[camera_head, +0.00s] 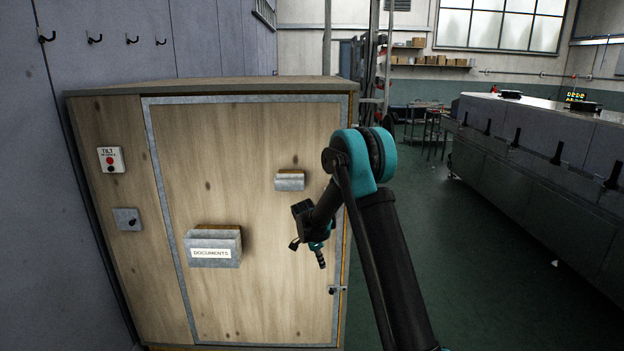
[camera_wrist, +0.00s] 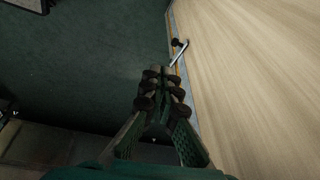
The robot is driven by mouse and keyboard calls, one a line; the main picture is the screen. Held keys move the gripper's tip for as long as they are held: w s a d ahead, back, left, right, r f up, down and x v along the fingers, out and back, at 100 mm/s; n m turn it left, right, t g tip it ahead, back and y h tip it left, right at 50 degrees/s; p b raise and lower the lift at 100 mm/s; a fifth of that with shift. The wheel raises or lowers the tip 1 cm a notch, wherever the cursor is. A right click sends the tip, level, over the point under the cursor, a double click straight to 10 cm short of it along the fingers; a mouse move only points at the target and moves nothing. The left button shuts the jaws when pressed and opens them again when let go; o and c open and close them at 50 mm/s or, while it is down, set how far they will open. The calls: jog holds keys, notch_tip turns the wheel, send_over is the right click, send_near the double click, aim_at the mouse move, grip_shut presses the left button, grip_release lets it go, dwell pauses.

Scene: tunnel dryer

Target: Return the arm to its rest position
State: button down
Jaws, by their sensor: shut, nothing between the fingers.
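My arm rises from the bottom of the head view and bends at a teal and black joint, with its end hanging down in front of a wooden cabinet (camera_head: 260,220). My gripper (camera_head: 320,262) points downward before the cabinet door, left of my arm. In the wrist view my gripper (camera_wrist: 163,75) shows its dark, ribbed fingers together at the tips, with nothing between them. The door's latch handle (camera_head: 337,289) is below and right of the gripper in the head view. The handle also shows in the wrist view (camera_wrist: 180,50), just beyond the fingertips; they look apart.
The door carries a documents holder (camera_head: 214,248) and a small metal box (camera_head: 289,181). A tilt button panel (camera_head: 111,160) is on the cabinet's left. Green floor (camera_head: 470,260) is clear between the cabinet and a long grey machine (camera_head: 540,150) at right.

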jog(key=s+d+r+n+y, duration=0.1)
jog(key=s+d+r+n, duration=0.3)
jog(key=s+d+r, duration=0.35)
jog(key=s+d+n+t, duration=0.1)
jog(key=s+d+n, duration=0.1)
jog(key=s, duration=0.8)
jog(key=s+d+r+n+y, duration=0.1)
jog(key=s+d+n, duration=0.2)
jog(key=s, duration=0.7)
jog(key=s+d+n+t+y, duration=0.1)
jog(key=s+d+n, duration=0.2)
jog(key=s+n, duration=0.3)
jog(key=s, duration=0.4)
jog(key=shift+r+t, duration=0.25)
jog(key=shift+t, duration=0.05)
jog(key=shift+w, duration=0.1)
